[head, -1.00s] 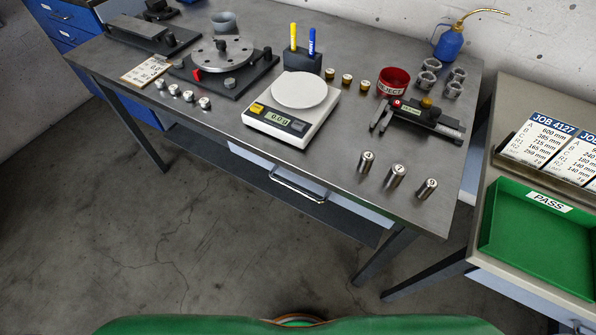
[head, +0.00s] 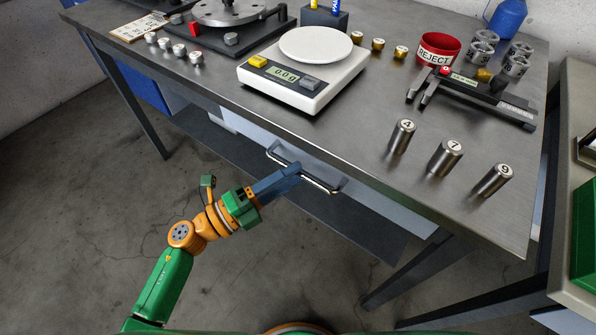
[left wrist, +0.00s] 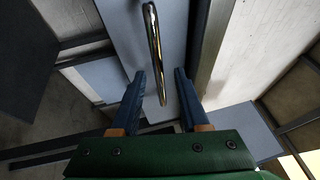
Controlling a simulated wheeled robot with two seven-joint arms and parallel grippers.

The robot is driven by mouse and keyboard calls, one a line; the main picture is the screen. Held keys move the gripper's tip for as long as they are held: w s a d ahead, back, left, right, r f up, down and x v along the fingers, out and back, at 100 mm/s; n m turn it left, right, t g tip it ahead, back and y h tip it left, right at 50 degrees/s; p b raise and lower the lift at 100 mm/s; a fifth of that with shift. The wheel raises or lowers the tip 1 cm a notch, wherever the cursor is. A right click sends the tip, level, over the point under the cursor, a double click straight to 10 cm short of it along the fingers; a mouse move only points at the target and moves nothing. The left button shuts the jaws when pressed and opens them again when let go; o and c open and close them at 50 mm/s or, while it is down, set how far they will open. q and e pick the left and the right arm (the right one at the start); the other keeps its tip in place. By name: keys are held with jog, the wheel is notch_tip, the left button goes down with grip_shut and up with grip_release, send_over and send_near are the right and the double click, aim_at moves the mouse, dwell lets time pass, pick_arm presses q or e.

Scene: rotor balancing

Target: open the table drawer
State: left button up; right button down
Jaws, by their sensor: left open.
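The table drawer has a pale blue-grey front (head: 376,205) under the front edge of the table, and it looks closed. Its metal bar handle (head: 325,186) sticks out from the front. My left gripper (head: 294,169) is at the handle, its blue fingers over the bar's left-middle part. In the left wrist view the open fingers (left wrist: 159,74) have the handle (left wrist: 154,45) running between them, with a gap on each side. I cannot tell how deep the bar sits between the fingers. My right gripper is not in view.
The grey tabletop (head: 340,135) above carries a white scale (head: 300,90), several steel cylinders, a caliper-like tool (head: 480,100) and a red REJECT cup (head: 437,50). A dark lower shelf (head: 350,225) and table legs lie below the drawer. A side bench stands at the right.

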pick_arm(q)
jog(key=shift+x, duration=1.15)
grip_shut()
jog(key=shift+f, duration=0.1)
dwell(0.4)
